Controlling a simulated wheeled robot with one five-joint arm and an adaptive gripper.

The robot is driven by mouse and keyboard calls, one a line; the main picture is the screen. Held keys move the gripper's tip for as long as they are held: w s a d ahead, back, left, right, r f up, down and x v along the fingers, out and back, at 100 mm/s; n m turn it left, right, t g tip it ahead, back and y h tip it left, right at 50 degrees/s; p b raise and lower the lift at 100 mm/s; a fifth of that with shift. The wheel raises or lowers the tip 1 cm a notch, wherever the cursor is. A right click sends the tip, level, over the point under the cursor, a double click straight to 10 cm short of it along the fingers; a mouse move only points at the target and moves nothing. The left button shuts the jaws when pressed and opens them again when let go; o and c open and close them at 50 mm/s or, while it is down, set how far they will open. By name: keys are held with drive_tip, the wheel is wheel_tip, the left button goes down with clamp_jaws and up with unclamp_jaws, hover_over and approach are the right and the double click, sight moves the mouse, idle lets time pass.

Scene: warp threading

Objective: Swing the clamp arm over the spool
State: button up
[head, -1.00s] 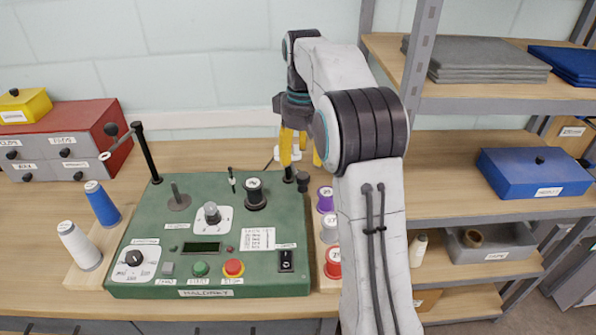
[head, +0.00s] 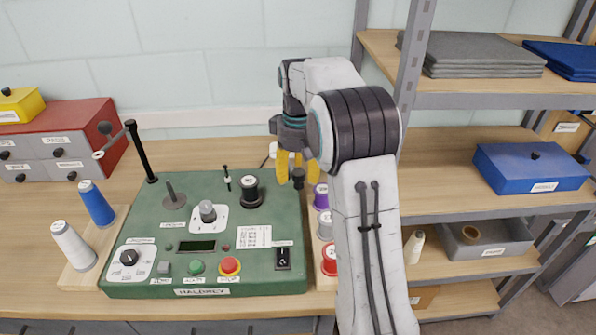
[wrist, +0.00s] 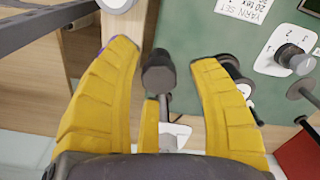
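The clamp arm ends in a dark cylindrical knob (head: 298,175) at the back right corner of the green machine (head: 150,225). In the wrist view the dark knob (wrist: 158,73) sits between my fingers, on a short grey arm. My gripper (head: 298,181) is open, with a yellow finger on each side of the knob. In the wrist view (wrist: 165,58) both fingers look clear of it. A dark spool with a pale top (head: 250,191) stands upright on the machine, left of the knob. The clamp arm points away from the spool; its pivot is mostly hidden behind my fingers.
Purple, grey and red-topped spools (head: 329,258) stand along the machine's right side, close to my arm. A black post with a ringed arm (head: 140,150) rises at the machine's back left. White and blue cones (head: 72,245) stand left. Shelves (head: 455,205) are at the right.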

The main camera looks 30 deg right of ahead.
clamp_jaws()
idle(0.3)
drive_tip(key=shift+a, duration=0.1)
